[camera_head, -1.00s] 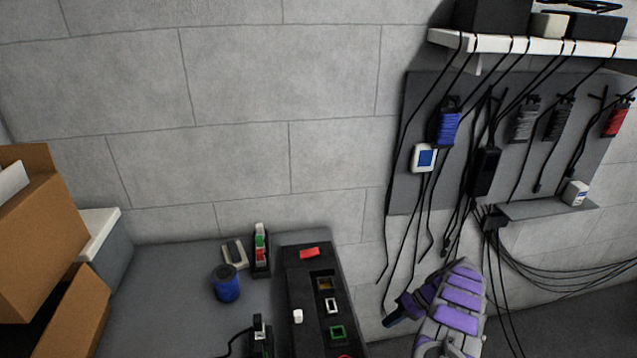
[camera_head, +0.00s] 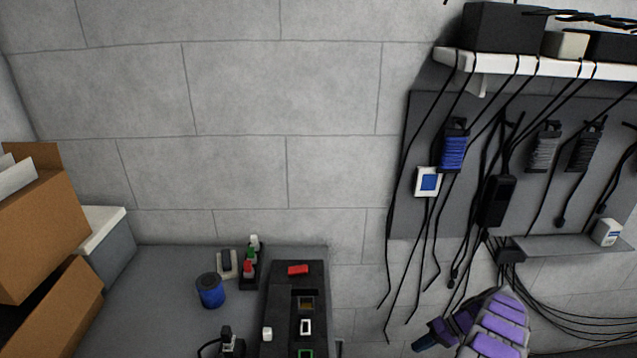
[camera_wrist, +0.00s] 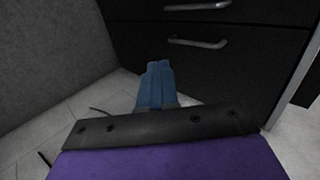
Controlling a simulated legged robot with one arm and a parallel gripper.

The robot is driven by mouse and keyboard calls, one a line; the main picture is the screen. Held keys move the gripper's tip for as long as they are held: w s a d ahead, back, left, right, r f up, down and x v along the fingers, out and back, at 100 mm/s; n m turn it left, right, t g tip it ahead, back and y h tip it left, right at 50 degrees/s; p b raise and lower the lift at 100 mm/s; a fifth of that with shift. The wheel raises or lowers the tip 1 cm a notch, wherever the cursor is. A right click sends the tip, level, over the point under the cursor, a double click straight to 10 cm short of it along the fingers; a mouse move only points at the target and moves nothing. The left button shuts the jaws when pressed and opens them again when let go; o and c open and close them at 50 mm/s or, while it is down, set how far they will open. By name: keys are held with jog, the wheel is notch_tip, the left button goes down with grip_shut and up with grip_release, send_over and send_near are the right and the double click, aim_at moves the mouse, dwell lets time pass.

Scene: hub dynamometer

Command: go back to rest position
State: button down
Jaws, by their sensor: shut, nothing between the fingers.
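My arm, purple and grey, shows at the bottom right of the head view. My gripper (camera_wrist: 156,85) shows in the wrist view as two blue fingers closed together with nothing between them. It points down toward a tiled floor (camera_wrist: 60,125), in front of dark drawers with metal handles (camera_wrist: 198,43). The fingers appear apart from the drawers. A dark blue tip at the end of the arm (camera_head: 424,343) shows in the head view, in front of the wall and right of the bench.
A grey bench (camera_head: 165,325) holds a black slotted box (camera_head: 280,305), a blue cylinder (camera_head: 210,291) and small items. Cardboard boxes (camera_head: 45,230) stand at left. A pegboard (camera_head: 425,115) with hanging cables and a white shelf (camera_head: 520,63) are at right.

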jog(key=s+a+r+g+h, duration=0.1)
jog(key=s+a+r, duration=0.1)
jog(key=a+r, duration=0.5)
jog(key=s+a+r, duration=0.2)
jog(key=a+r, duration=0.1)
jog(key=r, duration=0.7)
jog(key=s+a+r+g+h, duration=0.1)
jog(key=a+r, duration=0.4)
jog(key=r, duration=0.4)
jog(key=s+a+r+h, duration=0.2)
jog(key=s+a+r, duration=0.2)
jog(key=s+r, duration=0.65)
jog(key=s+d+h, duration=0.2)
jog(key=s+h, duration=0.3)
jog(key=s, duration=2.1)
jog(key=shift+s+m+t, duration=0.3)
jog(key=shift+s, duration=0.1)
